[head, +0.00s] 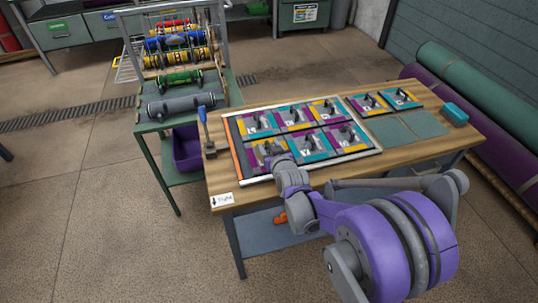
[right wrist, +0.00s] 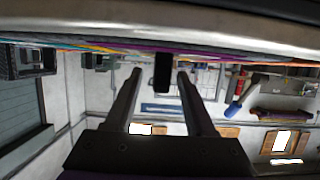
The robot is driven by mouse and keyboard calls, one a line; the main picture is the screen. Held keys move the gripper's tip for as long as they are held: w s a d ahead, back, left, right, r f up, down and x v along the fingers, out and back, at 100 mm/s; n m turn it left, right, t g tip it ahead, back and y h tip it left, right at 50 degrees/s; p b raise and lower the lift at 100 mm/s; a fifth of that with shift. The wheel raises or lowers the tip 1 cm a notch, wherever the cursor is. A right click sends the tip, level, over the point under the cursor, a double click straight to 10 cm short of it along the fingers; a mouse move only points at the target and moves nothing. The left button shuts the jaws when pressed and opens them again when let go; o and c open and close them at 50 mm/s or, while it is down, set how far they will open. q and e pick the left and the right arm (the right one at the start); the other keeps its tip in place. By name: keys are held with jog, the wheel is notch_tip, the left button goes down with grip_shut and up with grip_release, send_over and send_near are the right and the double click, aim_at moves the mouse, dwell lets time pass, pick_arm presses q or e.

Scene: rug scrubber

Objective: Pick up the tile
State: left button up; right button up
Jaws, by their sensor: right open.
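Several square tiles in purple, teal, yellow and grey, each with a dark upright handle, lie on the wooden table (head: 455,137). Most sit in a framed tray (head: 235,140); two more, one of them the far right tile (head: 401,97), lie right of it. My right gripper (head: 277,158) is low over the tray's front left tile (head: 256,149), partly covering it. In the right wrist view, the gripper (right wrist: 158,76) is open, with a dark handle (right wrist: 162,72) showing between its fingers, apart from both. Which tile that handle belongs to is unclear there. My left gripper is out of view.
A blue-handled clamp (head: 206,135) stands at the table's left edge. A teal block (head: 454,115) lies at the right end. Two bare teal squares (head: 390,131) lie right of the tray. A green stand with rollers (head: 180,105) is at left, rolled rugs (head: 480,90) at right.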

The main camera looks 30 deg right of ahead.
grip_shut()
dwell(1.4)
